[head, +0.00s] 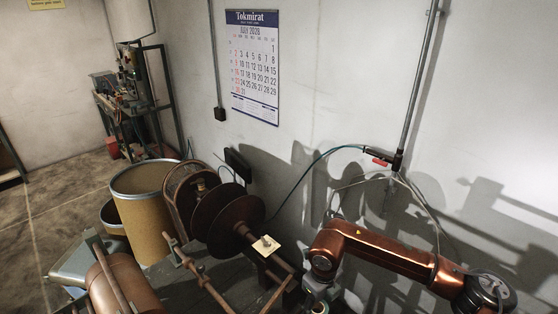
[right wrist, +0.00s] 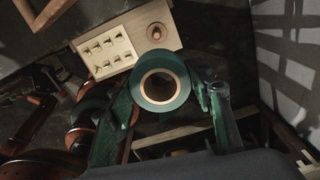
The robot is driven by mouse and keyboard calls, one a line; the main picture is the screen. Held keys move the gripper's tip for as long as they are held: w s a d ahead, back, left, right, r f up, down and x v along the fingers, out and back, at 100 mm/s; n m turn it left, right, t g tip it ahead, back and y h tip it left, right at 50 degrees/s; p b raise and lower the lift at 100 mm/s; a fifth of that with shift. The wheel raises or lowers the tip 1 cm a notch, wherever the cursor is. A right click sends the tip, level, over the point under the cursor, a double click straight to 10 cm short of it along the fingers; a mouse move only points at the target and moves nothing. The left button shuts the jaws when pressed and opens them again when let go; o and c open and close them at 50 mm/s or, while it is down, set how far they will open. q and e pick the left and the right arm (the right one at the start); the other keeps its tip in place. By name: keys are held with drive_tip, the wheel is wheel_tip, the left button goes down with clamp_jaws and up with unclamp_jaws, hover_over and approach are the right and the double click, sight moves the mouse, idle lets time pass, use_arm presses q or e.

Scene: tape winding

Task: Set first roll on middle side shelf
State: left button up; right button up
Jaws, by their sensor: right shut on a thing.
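A roll of green tape with a tan core (right wrist: 165,107) is between the green fingers of my right gripper (right wrist: 166,94) in the right wrist view. The fingers press on it from both sides, and the core's open end faces the camera. In the head view my copper right arm reaches in from the right, with the right gripper (head: 317,293) at the bottom edge. Only a small part of the roll (head: 320,308) shows there. I cannot clearly make out the middle side shelf in either view.
A winding machine with large brown discs (head: 228,218) stands left of my right gripper. A pale control panel (right wrist: 118,46) with several switches lies beyond the roll. A yellow drum (head: 142,205) stands farther left. The wall with a cable and conduit (head: 414,90) is close behind the arm.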

drive_tip(key=s+d+f+n, duration=0.1)
drive_tip(key=s+d+n, duration=0.3)
drive_tip(key=n, duration=1)
drive_tip(key=s+d+f+n, duration=0.1)
drive_tip(key=s+d+n, duration=0.2)
drive_tip(key=n, duration=1.1)
drive_tip(key=d, duration=0.2)
drive_tip(key=shift+s+d, duration=0.35)
drive_tip(key=shift+d, duration=0.05)
